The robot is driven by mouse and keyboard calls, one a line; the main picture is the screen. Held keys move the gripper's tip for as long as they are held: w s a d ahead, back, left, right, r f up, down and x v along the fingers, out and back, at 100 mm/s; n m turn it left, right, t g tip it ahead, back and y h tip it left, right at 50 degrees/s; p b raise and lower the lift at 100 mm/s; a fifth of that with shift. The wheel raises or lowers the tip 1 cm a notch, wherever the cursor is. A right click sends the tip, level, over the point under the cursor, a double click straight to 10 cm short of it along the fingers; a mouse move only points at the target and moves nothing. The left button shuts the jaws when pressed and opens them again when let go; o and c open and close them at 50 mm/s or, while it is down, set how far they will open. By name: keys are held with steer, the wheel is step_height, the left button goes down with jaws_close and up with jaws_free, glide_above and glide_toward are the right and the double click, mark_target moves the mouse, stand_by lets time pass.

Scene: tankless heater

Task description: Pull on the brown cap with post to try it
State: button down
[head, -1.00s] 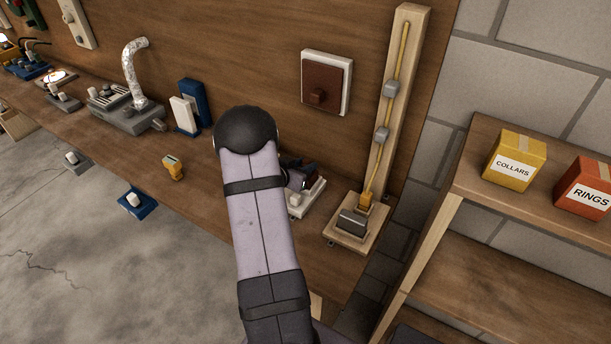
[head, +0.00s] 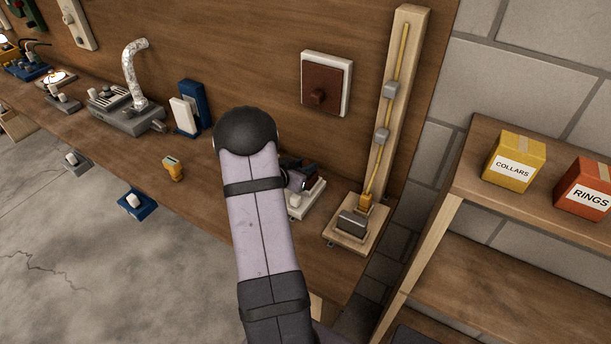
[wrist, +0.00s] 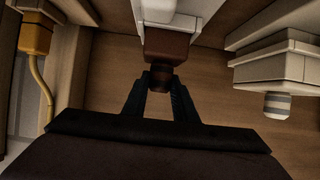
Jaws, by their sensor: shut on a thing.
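The brown cap with post (wrist: 167,46) sits against a white fitting (wrist: 168,12) in the wrist view. Its short brown post (wrist: 161,84) points toward me. My gripper (wrist: 161,92) is shut on the post, with one dark finger on each side. In the head view my gripper (head: 298,178) is partly behind my own arm, just above a white base (head: 306,202) on the bench. I cannot make out the cap in the head view.
A wooden stand (head: 397,110) with a yellow cord rises to the right of my gripper. A brown plate with a knob (head: 326,84) is on the wall panel behind. A blue and white block (head: 188,108) stands left. In the wrist view a pale box (wrist: 272,68) is at right.

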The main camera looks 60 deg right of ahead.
steer(key=shift+s+a+f+b, duration=0.2)
steer(key=shift+f+b, duration=0.2)
steer(key=shift+f, duration=0.2)
stand_by(0.4)
steer(key=c, duration=1.7)
jaws_free()
steer(key=o, duration=0.3)
steer(key=shift+w+d+f, duration=0.1)
steer(key=shift+w+d, duration=0.05)
steer(key=shift+o, duration=0.2)
